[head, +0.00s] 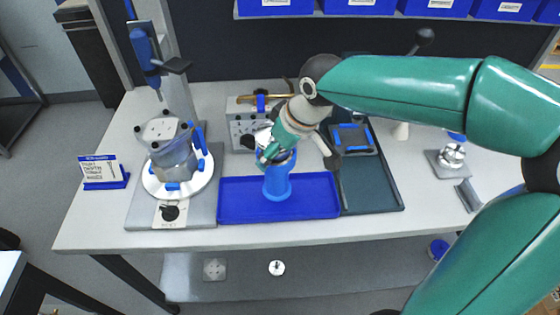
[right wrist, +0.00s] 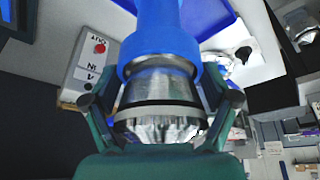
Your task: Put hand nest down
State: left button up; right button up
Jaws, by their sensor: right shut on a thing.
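The hand nest is a blue cup on a narrower blue stem (head: 277,184), upright over the blue tray (head: 315,198) in the head view. A shiny metal part (right wrist: 158,88) sits in its cup, seen in the right wrist view, where the nest's blue collar and stem (right wrist: 160,46) show too. Whether the stem's base touches the tray cannot be told. My left gripper is out of view.
A grey housing (head: 174,155) stands on a white round fixture left of the tray. A grey control box (head: 241,124) is behind. A dark tray (head: 372,190) adjoins on the right. A metal part on a plate (head: 452,155) stands farther right. The blue tray's right part is clear.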

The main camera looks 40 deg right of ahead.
jog(key=shift+f, duration=1.95)
jog(key=shift+s, duration=0.1)
jog(key=o, duration=1.5)
jog(key=shift+c, duration=0.2)
jog(key=shift+r, duration=0.1)
jog(key=v, duration=1.2)
